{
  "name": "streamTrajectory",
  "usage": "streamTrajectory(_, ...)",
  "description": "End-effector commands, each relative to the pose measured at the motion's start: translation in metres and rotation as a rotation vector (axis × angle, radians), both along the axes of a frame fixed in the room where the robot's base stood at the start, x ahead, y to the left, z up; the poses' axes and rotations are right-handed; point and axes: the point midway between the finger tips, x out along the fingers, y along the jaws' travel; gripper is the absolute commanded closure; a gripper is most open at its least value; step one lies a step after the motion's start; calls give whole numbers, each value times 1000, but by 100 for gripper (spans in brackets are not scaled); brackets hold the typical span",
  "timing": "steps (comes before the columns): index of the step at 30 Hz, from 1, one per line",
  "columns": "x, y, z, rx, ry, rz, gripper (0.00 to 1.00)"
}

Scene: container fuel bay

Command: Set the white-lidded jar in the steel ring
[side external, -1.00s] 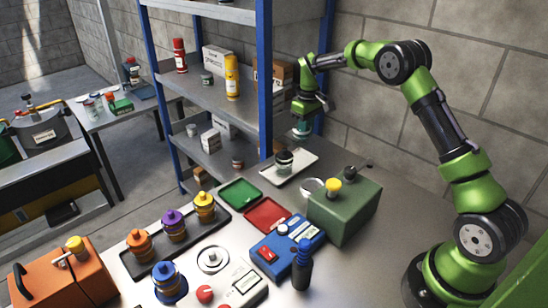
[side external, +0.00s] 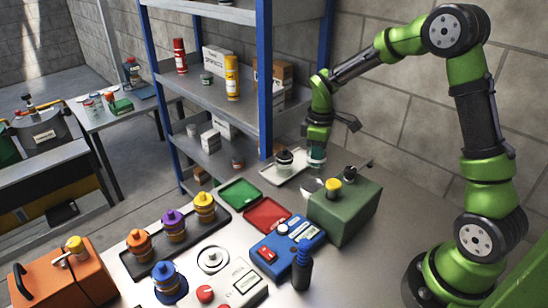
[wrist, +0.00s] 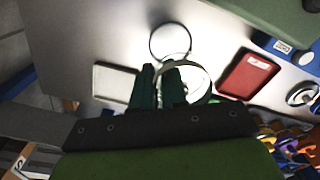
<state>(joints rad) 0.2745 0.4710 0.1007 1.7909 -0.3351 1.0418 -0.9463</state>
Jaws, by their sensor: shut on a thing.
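My gripper (side external: 316,150) is above the right edge of the white tray, pointing down and shut on a small pale jar (side external: 316,158). The jar is mostly hidden by the fingers. In the wrist view my gripper's dark green fingers (wrist: 160,88) flank its round rim (wrist: 204,80); its lid colour is hard to tell. The steel ring (side external: 310,186) lies on the bench, left of the green box and partly hidden by it.
Another jar (side external: 284,157) stands on the white tray (side external: 270,178). The green box (side external: 345,212) with a yellow knob stands close right of the ring. Red (side external: 266,216) and green (side external: 239,194) trays lie to the left. A shelf rack post (side external: 265,80) rises behind.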

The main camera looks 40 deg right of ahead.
Motion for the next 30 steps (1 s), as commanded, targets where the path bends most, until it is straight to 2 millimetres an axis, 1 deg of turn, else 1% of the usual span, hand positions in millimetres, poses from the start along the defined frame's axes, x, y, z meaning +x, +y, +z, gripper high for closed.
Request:
streamTrajectory(2,2,-1,-3,-3,-9,10,100)
streamTrajectory(15,2,-1,-36,-2,-6,8,100)
streamTrajectory(21,3,-1,-41,-3,-9,7,100)
streamTrajectory(30,3,-1,-42,-3,-9,7,100)
